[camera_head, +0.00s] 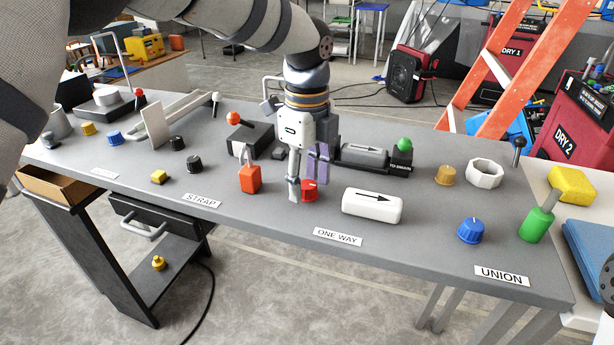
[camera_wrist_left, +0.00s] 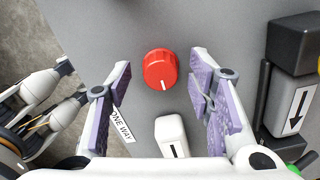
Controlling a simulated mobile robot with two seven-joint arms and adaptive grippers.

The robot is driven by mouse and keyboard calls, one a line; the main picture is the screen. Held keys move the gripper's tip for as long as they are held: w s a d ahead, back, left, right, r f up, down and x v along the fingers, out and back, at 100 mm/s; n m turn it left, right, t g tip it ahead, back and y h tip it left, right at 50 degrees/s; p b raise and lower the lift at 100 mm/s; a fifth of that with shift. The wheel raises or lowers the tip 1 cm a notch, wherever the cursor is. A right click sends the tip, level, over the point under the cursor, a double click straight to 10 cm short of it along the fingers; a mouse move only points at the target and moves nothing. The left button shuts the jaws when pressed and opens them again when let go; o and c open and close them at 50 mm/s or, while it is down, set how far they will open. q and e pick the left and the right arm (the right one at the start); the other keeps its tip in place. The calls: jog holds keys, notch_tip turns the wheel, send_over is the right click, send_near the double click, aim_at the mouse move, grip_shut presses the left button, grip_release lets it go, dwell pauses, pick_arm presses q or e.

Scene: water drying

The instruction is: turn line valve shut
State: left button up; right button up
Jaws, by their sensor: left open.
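A red knob (camera_wrist_left: 160,68) with a white pointer line sits on the grey bench between my left gripper's fingers in the wrist view. Its line points toward the lower edge of that picture. In the head view the red knob (camera_head: 310,190) shows partly behind my left gripper, near the ONE WAY label (camera_head: 338,237). My left gripper (camera_head: 305,175) is open and points down at the knob. In the wrist view its purple-padded fingers (camera_wrist_left: 158,82) stand on either side, with gaps to the knob. No label names the line valve.
A white block with an arrow (camera_head: 372,205) lies right of the red knob. A red padlock (camera_head: 250,178) stands to its left. A black arrow fitting (camera_head: 365,157) is behind. A blue knob (camera_head: 471,231) and a green-handled tool (camera_head: 537,224) stand farther right.

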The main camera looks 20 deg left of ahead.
pick_arm(q)
grip_shut()
jog(key=shift+n, duration=0.3)
pick_arm(e)
jog(key=shift+w+r, duration=0.1)
jog(key=shift+w, duration=0.05)
pick_arm(q)
jog(key=n+p, duration=0.1)
jog(key=n, duration=0.1)
jog(key=shift+r+n, duration=0.1)
jog(key=shift+n, duration=0.2)
jog(key=n, duration=0.4)
jog(key=shift+n+p, duration=0.3)
jog(key=n, duration=0.5)
jog(key=shift+s, duration=0.1)
jog(key=shift+f+n, duration=0.2)
jog(key=shift+n, duration=2.3)
pick_arm(e)
jog(key=shift+w+r+t, duration=0.6)
jog(key=shift+w+r, duration=0.65)
pick_arm(q)
jog(key=shift+d, duration=0.1)
